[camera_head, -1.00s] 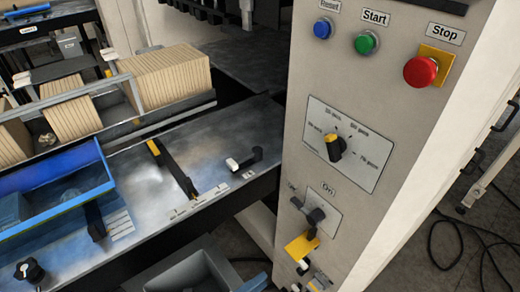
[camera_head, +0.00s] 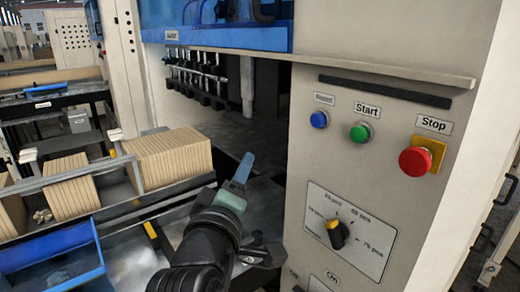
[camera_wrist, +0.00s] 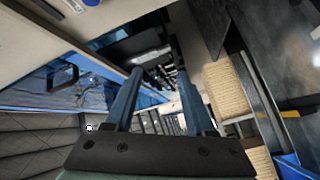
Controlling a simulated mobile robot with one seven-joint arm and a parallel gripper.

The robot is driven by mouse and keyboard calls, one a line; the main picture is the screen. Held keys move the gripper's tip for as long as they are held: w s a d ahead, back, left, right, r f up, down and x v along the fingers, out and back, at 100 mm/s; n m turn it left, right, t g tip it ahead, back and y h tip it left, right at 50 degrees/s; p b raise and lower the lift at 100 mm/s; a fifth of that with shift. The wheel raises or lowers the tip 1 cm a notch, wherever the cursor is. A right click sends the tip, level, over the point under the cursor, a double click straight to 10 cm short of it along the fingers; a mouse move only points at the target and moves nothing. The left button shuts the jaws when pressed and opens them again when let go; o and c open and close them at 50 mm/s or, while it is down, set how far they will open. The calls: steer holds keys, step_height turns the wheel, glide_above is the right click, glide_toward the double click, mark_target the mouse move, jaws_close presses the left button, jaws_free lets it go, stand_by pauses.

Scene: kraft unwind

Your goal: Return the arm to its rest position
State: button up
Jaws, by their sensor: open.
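My arm shows in the head view, rising from the bottom edge and pointing up and away, in front of the machine's metal deck. My gripper (camera_head: 245,165) ends in blue fingers just left of the control panel (camera_head: 300,185), apart from its buttons and dial. In the wrist view my gripper (camera_wrist: 160,72) has its two blue fingers spread, with nothing held between them. The wrist camera looks at the machine from a tilted angle.
The panel carries a blue button (camera_head: 319,120), a green Start button (camera_head: 360,133), a red Stop button (camera_head: 415,161) and a dial (camera_head: 337,236). Stacked cardboard sheets (camera_head: 175,158) and a blue tray (camera_head: 60,262) lie left of my arm. A metal ledge (camera_head: 400,72) juts out above the panel.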

steer(key=s+d+r+m+t+y, duration=0.1)
steer(key=s+r+m+t, duration=0.3)
steer(key=s+r, duration=0.5)
steer(key=s+d+r+m+t+y, duration=0.1)
steer(key=s+r+m+t, duration=0.4)
steer(key=s+r, duration=0.5)
step_height(320, 180, up, 7)
steer(key=shift+s+d+f+m+t+y, duration=0.1)
steer(key=shift+s+d+m+t+y, duration=0.25)
steer(key=shift+d+m, duration=0.55)
steer(key=shift+w+a, duration=0.1)
steer(key=shift+a, duration=0.1)
